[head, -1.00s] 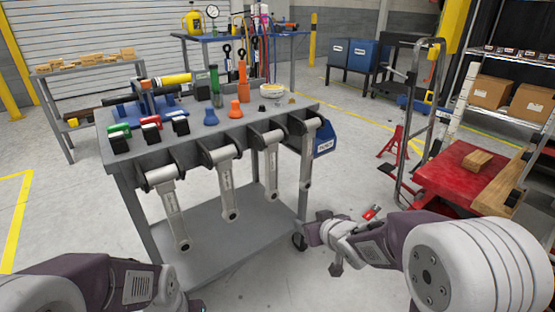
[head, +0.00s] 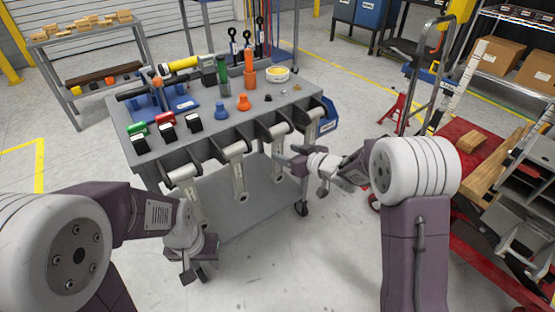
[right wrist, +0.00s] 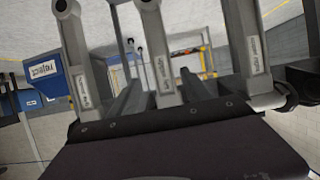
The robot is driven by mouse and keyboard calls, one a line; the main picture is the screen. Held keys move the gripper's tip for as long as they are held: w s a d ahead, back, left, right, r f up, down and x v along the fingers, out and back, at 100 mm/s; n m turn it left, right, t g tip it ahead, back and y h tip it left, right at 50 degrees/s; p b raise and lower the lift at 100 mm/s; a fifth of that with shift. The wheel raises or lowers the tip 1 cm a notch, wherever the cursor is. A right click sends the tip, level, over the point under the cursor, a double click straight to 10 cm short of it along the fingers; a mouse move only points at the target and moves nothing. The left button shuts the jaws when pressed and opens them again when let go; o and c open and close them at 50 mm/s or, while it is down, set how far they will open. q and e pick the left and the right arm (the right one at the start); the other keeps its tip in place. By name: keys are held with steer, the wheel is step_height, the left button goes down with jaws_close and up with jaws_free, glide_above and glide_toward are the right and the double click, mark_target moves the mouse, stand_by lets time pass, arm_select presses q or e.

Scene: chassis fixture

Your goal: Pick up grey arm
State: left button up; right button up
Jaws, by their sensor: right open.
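Several grey arms hang from dark brackets along the front edge of a grey cart (head: 262,108). In the head view they are a left one (head: 195,205), a second (head: 239,180), a third and a right one; my right gripper partly covers the right-hand ones. My right gripper (head: 303,172) is open and empty, in front of the right-hand arms; contact cannot be told. In the right wrist view, three labelled grey arms (right wrist: 80,75), (right wrist: 160,65), (right wrist: 250,50) show, apparently upside down. My left gripper (head: 196,272) is low in front of the left arm; its jaw gap is unclear.
A blue reject bin (right wrist: 45,75) is beside the arms.

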mark_target(280, 151)
steer(key=b+x, duration=0.1)
steer(key=x, duration=0.1)
steer(key=b+x, duration=0.2)
steer(key=x, duration=0.1)
steer(key=shift+s+a+f, duration=0.15)
steer(key=shift+s+a, duration=0.05)
steer(key=shift+s, duration=0.05)
steer(key=shift+w, duration=0.15)
jaws_close()
steer(key=shift+r, duration=0.35)
